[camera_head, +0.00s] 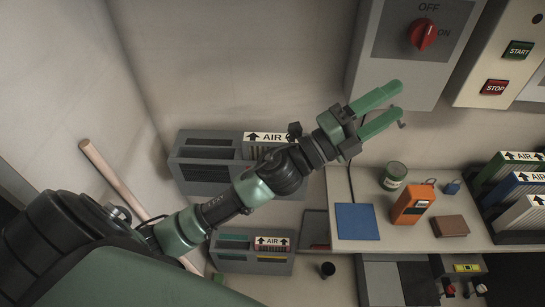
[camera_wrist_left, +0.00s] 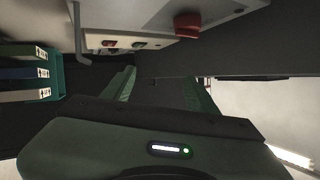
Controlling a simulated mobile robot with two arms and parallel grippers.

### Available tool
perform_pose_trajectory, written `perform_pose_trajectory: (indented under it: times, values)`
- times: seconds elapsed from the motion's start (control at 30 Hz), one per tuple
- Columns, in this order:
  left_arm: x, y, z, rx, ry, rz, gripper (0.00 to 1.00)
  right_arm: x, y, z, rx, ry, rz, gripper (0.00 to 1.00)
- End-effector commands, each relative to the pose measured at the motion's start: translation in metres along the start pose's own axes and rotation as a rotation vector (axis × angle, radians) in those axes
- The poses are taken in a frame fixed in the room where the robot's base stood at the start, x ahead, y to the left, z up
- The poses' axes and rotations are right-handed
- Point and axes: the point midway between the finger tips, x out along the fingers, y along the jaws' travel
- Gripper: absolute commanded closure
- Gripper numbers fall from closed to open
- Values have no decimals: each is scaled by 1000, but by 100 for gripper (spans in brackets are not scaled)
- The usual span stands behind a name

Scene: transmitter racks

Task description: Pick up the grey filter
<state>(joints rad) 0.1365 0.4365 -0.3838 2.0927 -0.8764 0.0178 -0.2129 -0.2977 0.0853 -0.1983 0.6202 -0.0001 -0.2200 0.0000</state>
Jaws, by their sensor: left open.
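The grey filter (camera_head: 522,216), with a white AIR label and an arrow, stands at the right edge of the head view, partly cut off. It is the nearest in a row with a blue filter (camera_head: 510,187) and a green filter (camera_head: 498,168). The row also shows at the left of the left wrist view, with the grey filter (camera_wrist_left: 18,96) lowest. My left gripper (camera_head: 390,107) is open and empty, up and to the left of the filters, well apart from them. Its fingers also show in the left wrist view (camera_wrist_left: 160,90). My right gripper is not in view.
A switch box (camera_head: 395,75) with a red knob and a START/STOP panel (camera_head: 500,60) hang above. The shelf (camera_head: 405,238) holds a blue pad (camera_head: 357,222), an orange meter (camera_head: 412,205), a can (camera_head: 394,176) and a brown block (camera_head: 450,226). Grey housings (camera_head: 205,172) stand left, behind my arm.

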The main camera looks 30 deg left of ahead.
Motion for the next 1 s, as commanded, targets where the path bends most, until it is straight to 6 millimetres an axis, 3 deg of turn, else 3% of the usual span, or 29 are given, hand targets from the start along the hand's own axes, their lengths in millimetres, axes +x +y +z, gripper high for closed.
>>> perform_pose_trajectory:
  times: [0.03, 0.13, 0.2, 0.27, 0.37, 0.47, 0.6, 0.7, 0.83, 1.0]
  values:
    - [12, -5, -23, 148, 161, -20, 42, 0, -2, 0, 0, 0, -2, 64]
    - [13, 10, -66, 440, 498, -14, 42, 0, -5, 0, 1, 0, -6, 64]
    - [2, 34, -81, 636, 731, 29, 42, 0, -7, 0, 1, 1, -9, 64]
    - [-15, 60, -78, 794, 924, 96, 42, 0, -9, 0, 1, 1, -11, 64]
    - [-51, 100, -41, 1020, 1233, 272, 42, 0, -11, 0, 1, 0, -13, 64]
    - [-93, 120, 24, 1169, 1493, 512, 42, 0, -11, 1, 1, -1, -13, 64]
    - [-143, 106, 114, 1236, 1734, 855, 42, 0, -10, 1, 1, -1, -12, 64]
    - [-168, 86, 156, 1220, 1826, 1042, 42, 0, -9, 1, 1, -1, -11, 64]
    - [-188, 69, 182, 1187, 1882, 1174, 42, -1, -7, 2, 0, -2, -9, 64]
    - [-199, 78, 186, 1172, 1897, 1203, 42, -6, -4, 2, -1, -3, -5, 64]
